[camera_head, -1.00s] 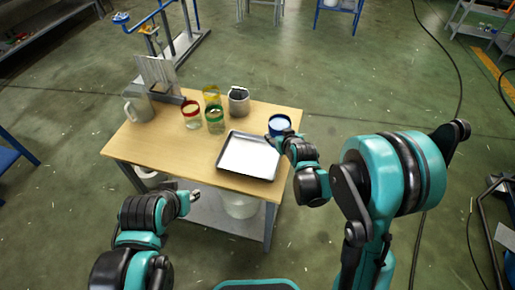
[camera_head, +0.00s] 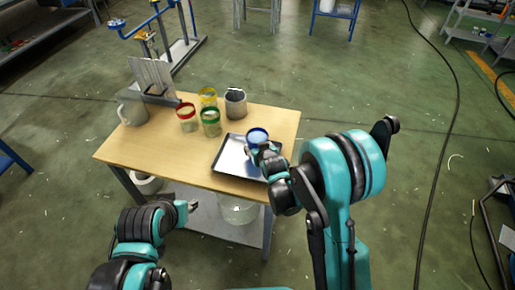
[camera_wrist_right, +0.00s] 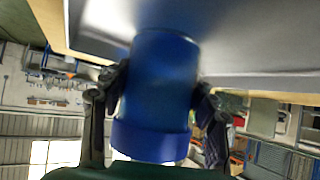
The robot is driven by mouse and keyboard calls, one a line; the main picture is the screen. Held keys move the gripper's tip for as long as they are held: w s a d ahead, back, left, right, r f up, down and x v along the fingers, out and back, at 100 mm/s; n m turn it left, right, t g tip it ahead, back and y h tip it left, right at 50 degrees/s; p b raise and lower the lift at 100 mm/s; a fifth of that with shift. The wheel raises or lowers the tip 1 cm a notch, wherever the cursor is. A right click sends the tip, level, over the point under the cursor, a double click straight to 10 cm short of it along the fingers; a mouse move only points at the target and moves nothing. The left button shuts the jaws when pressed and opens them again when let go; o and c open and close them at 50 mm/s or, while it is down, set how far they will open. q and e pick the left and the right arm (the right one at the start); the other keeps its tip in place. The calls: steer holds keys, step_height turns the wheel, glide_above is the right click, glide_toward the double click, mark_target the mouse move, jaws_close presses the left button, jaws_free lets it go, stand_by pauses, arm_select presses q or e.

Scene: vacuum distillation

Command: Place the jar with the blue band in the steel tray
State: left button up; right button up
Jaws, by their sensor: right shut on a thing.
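The jar with the blue band (camera_head: 257,135) is held by my right gripper (camera_head: 262,150) over the right part of the steel tray (camera_head: 226,168) in the head view. In the right wrist view the jar (camera_wrist_right: 155,90) fills the middle, between the two fingers of my right gripper (camera_wrist_right: 155,105). The grey tray surface (camera_wrist_right: 255,40) shows close behind it. I cannot tell whether the jar touches the tray. My left gripper (camera_head: 192,206) is empty, low in front of the table; its finger opening is too small to judge.
Jars with red (camera_head: 187,117), yellow (camera_head: 207,97) and green (camera_head: 210,122) bands stand left of the tray on the wooden table (camera_head: 150,158). A grey container (camera_head: 235,103) stands behind it. A pitcher (camera_head: 133,110) and a metal stand (camera_head: 155,80) are at the back left.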

steer(key=shift+f, duration=0.1)
steer(key=o, duration=1.8)
steer(key=s+d+r+g+p, duration=0.1)
steer(key=s+d+r, duration=0.3)
steer(key=s, duration=0.6)
steer(key=s+d+r+m+g+h+p, duration=0.1)
steer(key=s+d+r, duration=0.4)
steer(key=s, duration=0.5)
steer(key=s+d+r+m+g+h+p, duration=0.1)
steer(key=s+d+r+g, duration=0.1)
steer(key=s+d+r, duration=0.3)
steer(key=shift+s+d+r, duration=0.1)
steer(key=shift+s+r, duration=0.4)
steer(key=shift+s, duration=0.4)
steer(key=shift+s+a+r, duration=0.1)
steer(key=shift+s+r, duration=0.35)
steer(key=shift+s, duration=0.5)
steer(key=shift+s+d+r, duration=0.1)
steer(key=shift+s+r, duration=0.4)
steer(key=shift+s, duration=0.4)
